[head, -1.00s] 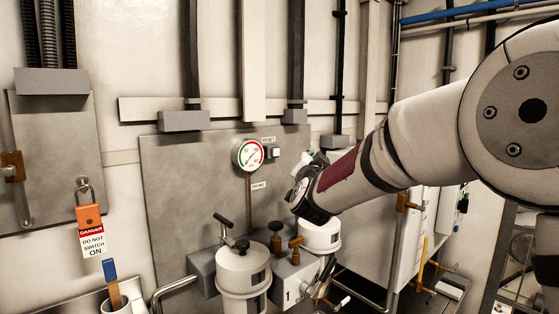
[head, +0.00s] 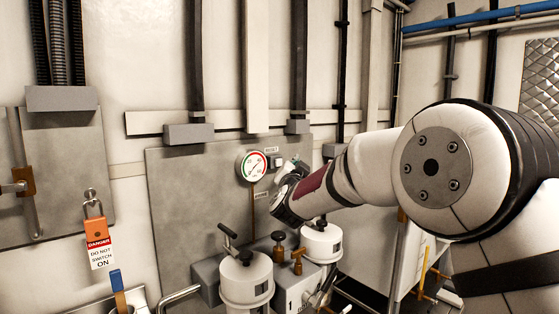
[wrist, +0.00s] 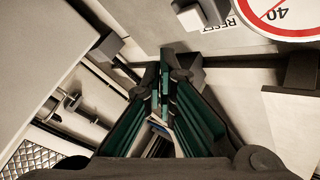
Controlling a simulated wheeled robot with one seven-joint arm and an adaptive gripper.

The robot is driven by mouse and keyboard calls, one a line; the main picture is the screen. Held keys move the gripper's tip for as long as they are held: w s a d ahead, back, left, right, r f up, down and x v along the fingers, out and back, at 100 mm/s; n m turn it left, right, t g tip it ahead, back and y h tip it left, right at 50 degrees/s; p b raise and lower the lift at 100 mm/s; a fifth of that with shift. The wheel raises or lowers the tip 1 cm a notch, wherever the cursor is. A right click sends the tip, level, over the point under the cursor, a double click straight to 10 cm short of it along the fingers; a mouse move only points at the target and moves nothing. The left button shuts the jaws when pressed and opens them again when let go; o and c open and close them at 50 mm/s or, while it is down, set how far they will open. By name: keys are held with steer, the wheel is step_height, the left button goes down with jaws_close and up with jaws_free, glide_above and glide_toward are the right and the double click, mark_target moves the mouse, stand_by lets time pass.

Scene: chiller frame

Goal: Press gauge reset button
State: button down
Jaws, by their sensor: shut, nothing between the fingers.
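The round white gauge (head: 253,166) with a red and green rim is mounted on the grey wall panel; part of its dial shows in the wrist view (wrist: 283,14). The small reset button (head: 276,162) sits just right of it, under a RESET label (head: 272,150). In the wrist view a small grey block beside the RESET label (wrist: 217,25) appears to be the button housing (wrist: 190,16). My gripper (wrist: 166,58) is shut and empty, its green-sided fingers together. In the head view it is right of the button, its fingertips small and hard to make out. I see no clear contact.
White canisters (head: 246,279) with brass valves (head: 297,258) stand below the gauge. A padlock with a danger tag (head: 101,252) hangs at left. Conduit boxes (head: 189,134) stick out from the wall above the panel. The panel left of the gauge is clear.

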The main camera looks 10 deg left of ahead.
steer(key=shift+w+a, duration=0.8)
steer(key=shift+a, duration=0.2)
steer(key=shift+a, duration=0.1)
stand_by(0.7)
steer(key=shift+w+a, duration=0.25)
steer(key=shift+w+a, duration=0.3)
steer(key=shift+a, duration=0.05)
stand_by(0.9)
steer(key=shift+s+d, duration=0.1)
steer(key=shift+d, duration=0.05)
steer(key=shift+s+d, duration=0.45)
steer(key=shift+d, duration=0.1)
steer(key=shift+d, duration=0.1)
steer(key=s+d+b, duration=0.2)
steer(key=s+d, duration=0.1)
steer(key=shift+d, duration=0.35)
stand_by(0.3)
